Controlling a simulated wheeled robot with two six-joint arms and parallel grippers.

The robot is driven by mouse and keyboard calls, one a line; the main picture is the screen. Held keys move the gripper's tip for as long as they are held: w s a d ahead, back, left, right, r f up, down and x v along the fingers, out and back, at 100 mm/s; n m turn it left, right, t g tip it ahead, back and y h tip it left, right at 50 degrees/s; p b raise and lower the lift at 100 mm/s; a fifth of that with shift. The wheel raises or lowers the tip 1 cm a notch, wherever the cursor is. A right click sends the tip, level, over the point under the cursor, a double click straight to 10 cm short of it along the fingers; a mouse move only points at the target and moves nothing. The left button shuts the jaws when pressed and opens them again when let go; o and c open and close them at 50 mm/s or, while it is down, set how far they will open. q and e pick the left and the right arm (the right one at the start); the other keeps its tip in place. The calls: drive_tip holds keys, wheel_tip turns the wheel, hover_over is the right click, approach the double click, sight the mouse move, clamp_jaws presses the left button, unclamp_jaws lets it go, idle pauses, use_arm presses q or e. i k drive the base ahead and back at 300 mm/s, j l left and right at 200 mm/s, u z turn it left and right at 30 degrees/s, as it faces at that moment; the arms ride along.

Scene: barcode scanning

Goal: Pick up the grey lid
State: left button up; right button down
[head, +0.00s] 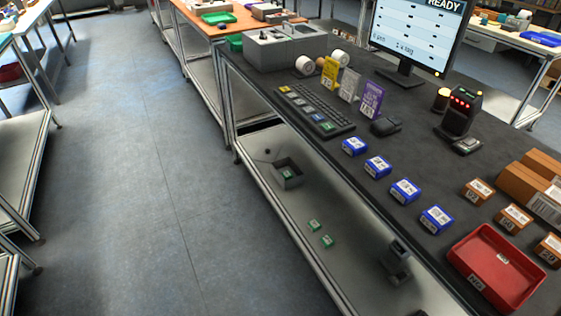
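I cannot make out a grey lid for certain. A small open grey box (287,174) stands on the lower shelf under the dark table, with a green-and-white piece (288,175) inside. A dark grey object (397,262) is farther along that shelf, near the table's front edge. Its shape is too unclear to tell whether it is a lid. Neither of my grippers is in view.
The dark tabletop (400,160) holds several blue boxes (378,166), several brown boxes (512,216), a red tray (492,272), a scanner (460,112), a keyboard (315,108) and a monitor (420,35). Two green boxes (314,225) lie on the shelf. Floor (140,180) at left is clear.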

sight(268, 153)
drive_tip(key=i+j+z, duration=0.1)
drive_tip(key=z, duration=0.4)
drive_tip(key=i+j+z, duration=0.15)
drive_tip(key=z, duration=0.35)
drive_tip(key=j+z, duration=0.15)
drive_tip(key=z, duration=0.3)
drive_tip(key=i+j+z, duration=0.15)
drive_tip(key=j+z, duration=0.2)
drive_tip(key=j, duration=0.6)
drive_tip(key=j+z, duration=0.35)
drive_tip(key=j, duration=0.6)
drive_tip(key=j+z, duration=0.35)
drive_tip(key=j, duration=0.65)
